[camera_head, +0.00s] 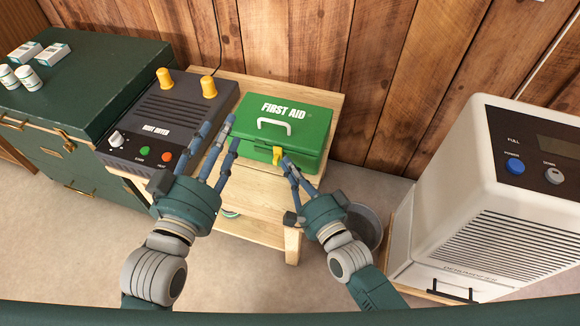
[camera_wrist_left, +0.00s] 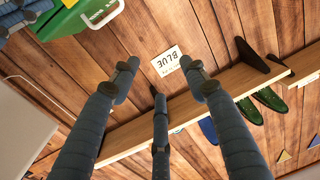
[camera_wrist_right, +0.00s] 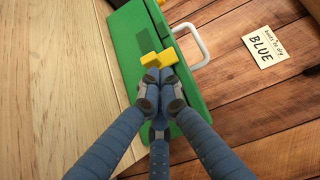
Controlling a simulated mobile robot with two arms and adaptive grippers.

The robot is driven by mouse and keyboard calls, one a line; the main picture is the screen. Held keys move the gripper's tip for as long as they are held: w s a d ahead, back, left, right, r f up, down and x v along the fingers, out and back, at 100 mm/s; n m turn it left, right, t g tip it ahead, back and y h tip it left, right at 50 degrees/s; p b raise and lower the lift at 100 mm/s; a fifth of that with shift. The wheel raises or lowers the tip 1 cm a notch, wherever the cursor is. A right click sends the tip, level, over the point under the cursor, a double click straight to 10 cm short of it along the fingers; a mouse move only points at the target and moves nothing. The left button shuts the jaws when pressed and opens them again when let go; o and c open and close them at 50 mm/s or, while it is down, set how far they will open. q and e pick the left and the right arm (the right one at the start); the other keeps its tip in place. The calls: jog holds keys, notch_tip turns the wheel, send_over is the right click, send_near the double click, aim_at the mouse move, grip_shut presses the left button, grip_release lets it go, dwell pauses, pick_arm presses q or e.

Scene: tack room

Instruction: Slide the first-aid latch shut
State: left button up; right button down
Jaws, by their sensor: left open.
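The green first-aid box (camera_head: 312,122) stands with its lid down on a light wooden stand, its white handle on top. It also shows in the right wrist view (camera_wrist_right: 129,45). Its yellow latch (camera_head: 277,154) is at the front edge and appears in the right wrist view (camera_wrist_right: 168,57). My right gripper (camera_head: 285,161) is at the latch. Its fingers are together, tips against the latch in the right wrist view (camera_wrist_right: 160,77); I cannot tell whether any of it is between them. My left gripper (camera_head: 222,132) is open and empty, between the boot dryer and the box.
The dark boot dryer (camera_head: 175,115) stands left of the box. A green trunk (camera_head: 95,65) with small boxes and jars is further left. A white machine (camera_head: 480,190) stands at right, and a grey bucket (camera_head: 367,226) is beside the stand. A plank wall is behind.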

aim_at(276, 156)
jog(key=a, duration=0.1)
jog(key=w+a, duration=0.1)
jog(key=a, duration=0.1)
jog(key=a+p, duration=0.1)
jog(key=a, duration=0.1)
jog(key=shift+w+a, duration=0.15)
jog(key=shift+w, duration=0.2)
pick_arm(q)
jog(key=f+g, duration=0.1)
jog(key=f, duration=0.2)
jog(key=s+a+f+g, duration=0.1)
jog(key=f, duration=0.1)
jog(key=shift+g+y, duration=0.3)
jog(key=shift+f, duration=0.1)
